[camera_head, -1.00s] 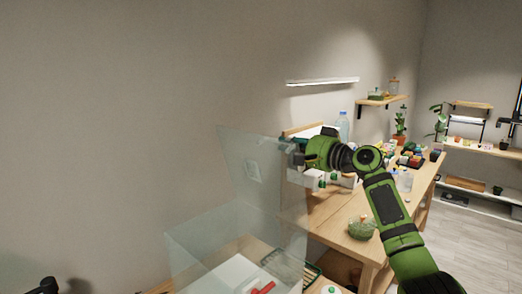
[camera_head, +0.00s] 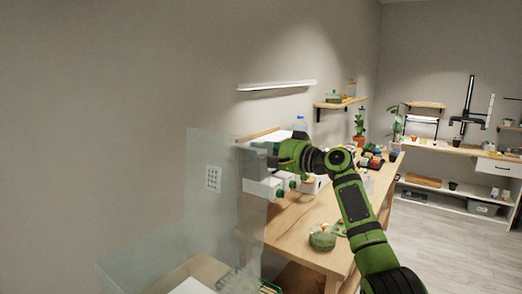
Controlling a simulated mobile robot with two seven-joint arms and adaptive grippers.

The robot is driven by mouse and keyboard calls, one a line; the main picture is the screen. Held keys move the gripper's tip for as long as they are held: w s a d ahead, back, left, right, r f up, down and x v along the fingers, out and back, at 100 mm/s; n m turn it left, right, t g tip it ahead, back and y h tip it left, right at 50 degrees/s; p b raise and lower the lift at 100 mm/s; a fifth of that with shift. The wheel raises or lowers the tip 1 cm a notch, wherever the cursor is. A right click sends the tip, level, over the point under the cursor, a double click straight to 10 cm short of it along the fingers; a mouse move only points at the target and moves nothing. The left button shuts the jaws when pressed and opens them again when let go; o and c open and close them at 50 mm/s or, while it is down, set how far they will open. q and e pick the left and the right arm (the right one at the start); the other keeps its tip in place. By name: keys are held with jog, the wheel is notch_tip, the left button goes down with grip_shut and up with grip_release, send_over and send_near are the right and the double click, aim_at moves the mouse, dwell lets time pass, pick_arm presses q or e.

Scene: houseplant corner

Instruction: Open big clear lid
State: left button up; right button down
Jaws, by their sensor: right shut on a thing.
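The big clear lid (camera_head: 208,155) is a see-through panel at the left middle of the head view. It stands raised and near upright above the clear box (camera_head: 135,262), which is cut off by the bottom edge. My right gripper (camera_head: 268,157) is shut on the lid near its upper right edge. Its fingertips are partly hidden by the gripper body and blurred by the clear panel. My left gripper is out of view.
A wooden table (camera_head: 298,222) with a round green plant (camera_head: 322,237), a bottle and small pots stands behind and right of the lid. A wall lies behind. Open floor (camera_head: 440,240) is at the right.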

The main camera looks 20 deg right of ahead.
jog(key=shift+r, duration=0.2)
jog(key=c, duration=1.3)
grip_release()
jog(key=shift+f, duration=0.1)
jog(key=shift+s, duration=0.1)
jog(key=shift+s+d+f, duration=0.1)
jog(key=shift+s+d, duration=0.35)
jog(key=v, duration=1)
jog(key=shift+s+d, duration=0.15)
jog(key=shift+s, duration=0.2)
